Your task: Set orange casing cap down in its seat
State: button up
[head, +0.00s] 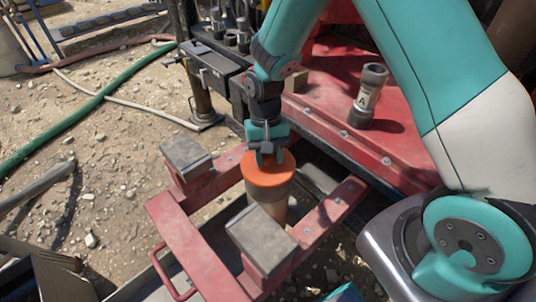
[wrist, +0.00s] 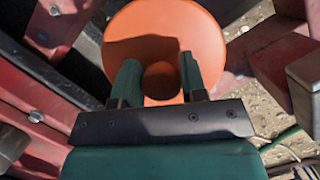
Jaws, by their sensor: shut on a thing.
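The orange casing cap (head: 270,171) sits at the top of an upright tan casing pipe (head: 272,196) between the arms of a red frame; from here I cannot tell whether it is fully seated. My gripper (head: 266,157) is above the cap, pointing down, and is shut on its central knob. In the wrist view the cap (wrist: 203,29) is a wide orange disc, and my gripper's two green fingers (wrist: 160,78) stand on either side of the round knob (wrist: 161,80). The seat under the cap is hidden.
The red frame (head: 190,245) has grey blocks (head: 262,240) on its arms close to the pipe. A dark box (head: 217,66) stands behind my gripper. Open gravel with a green hose (head: 95,102) lies left.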

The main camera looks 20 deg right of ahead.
jog(key=shift+f, duration=0.1)
jog(key=o, duration=1.1)
jog(key=v, duration=1.7)
jog(key=shift+r+p, duration=0.2)
jog(key=shift+p, duration=0.15)
